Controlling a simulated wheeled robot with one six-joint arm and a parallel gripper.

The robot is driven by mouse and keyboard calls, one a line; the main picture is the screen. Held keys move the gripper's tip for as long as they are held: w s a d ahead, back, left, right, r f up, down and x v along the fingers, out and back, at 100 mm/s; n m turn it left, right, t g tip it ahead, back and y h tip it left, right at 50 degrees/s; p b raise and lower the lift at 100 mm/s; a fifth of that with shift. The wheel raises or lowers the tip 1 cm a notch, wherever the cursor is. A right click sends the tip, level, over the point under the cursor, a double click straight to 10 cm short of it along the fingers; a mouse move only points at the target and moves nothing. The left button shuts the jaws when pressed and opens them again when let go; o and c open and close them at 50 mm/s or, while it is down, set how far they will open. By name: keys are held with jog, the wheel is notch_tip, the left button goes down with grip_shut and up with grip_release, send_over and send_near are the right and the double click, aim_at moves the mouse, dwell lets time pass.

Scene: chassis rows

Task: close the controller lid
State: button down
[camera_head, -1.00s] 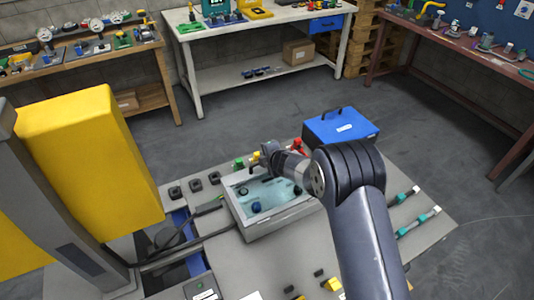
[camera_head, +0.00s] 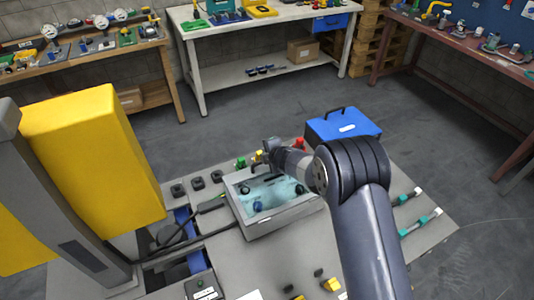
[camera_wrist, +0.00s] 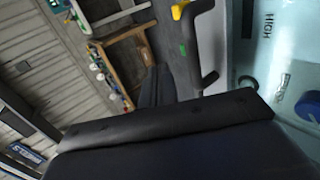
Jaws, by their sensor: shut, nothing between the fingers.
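The controller is a shallow grey box (camera_head: 277,223) on the table in the head view. Its pale teal face (camera_head: 275,192) shows inside the grey rim with dark knobs on it. I cannot clearly make out the lid's edge or angle. My gripper (camera_head: 264,162) is shut and empty over the box's far edge. In the wrist view my dark gripper fills the lower part; the teal face (camera_wrist: 275,65) with the printed word HIGH and a blue knob (camera_wrist: 308,106) is at the right.
A blue case (camera_head: 343,125) stands behind the box to the right. Black blocks (camera_head: 197,183) and a green button (camera_head: 240,162) lie left of my gripper. A yellow block-shaped unit (camera_head: 93,155) stands tall at the left. Cables run to the box's left side.

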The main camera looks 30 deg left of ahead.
notch_tip(320, 180, up, 11)
jog(key=s+d+p, duration=0.1)
jog(key=d+p, duration=0.1)
jog(key=p, duration=0.2)
jog(key=shift+s, duration=0.15)
jog(key=f+b, duration=0.2)
jog(key=f, duration=0.2)
jog(key=w+a+f+b, duration=0.1)
jog(key=f+b, duration=0.1)
jog(key=f, duration=0.3)
jog(key=a+f+b, duration=0.1)
jog(key=f+b, duration=0.1)
jog(key=f, duration=0.2)
jog(key=shift+w+a+f, duration=0.2)
jog(key=shift+w+f, duration=0.1)
jog(key=shift+r, duration=0.1)
